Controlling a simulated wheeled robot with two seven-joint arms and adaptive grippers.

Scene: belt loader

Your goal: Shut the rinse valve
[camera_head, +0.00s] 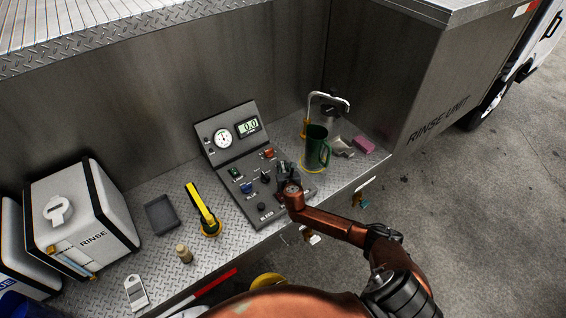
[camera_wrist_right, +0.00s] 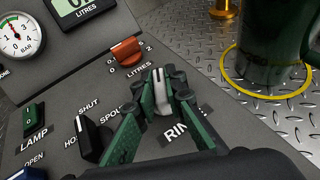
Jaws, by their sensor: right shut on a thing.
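The rinse valve is a pale grey lever knob (camera_wrist_right: 161,98) on the dark control panel (camera_head: 227,153), beside a partly covered "RIN..." label. Its handle points roughly up in the right wrist view. My right gripper (camera_head: 287,172) is over the panel's right side in the head view. Its green fingers (camera_wrist_right: 163,82) are shut on the knob, one on each side, and hide part of it. In the head view the gripper covers the knob. My left gripper is not in view.
A black knob (camera_wrist_right: 93,136) and an orange knob (camera_wrist_right: 126,50) sit close to the fingers. A green mug (camera_head: 316,147) stands on a yellow ring right of the panel, under a bent spout (camera_head: 329,97).

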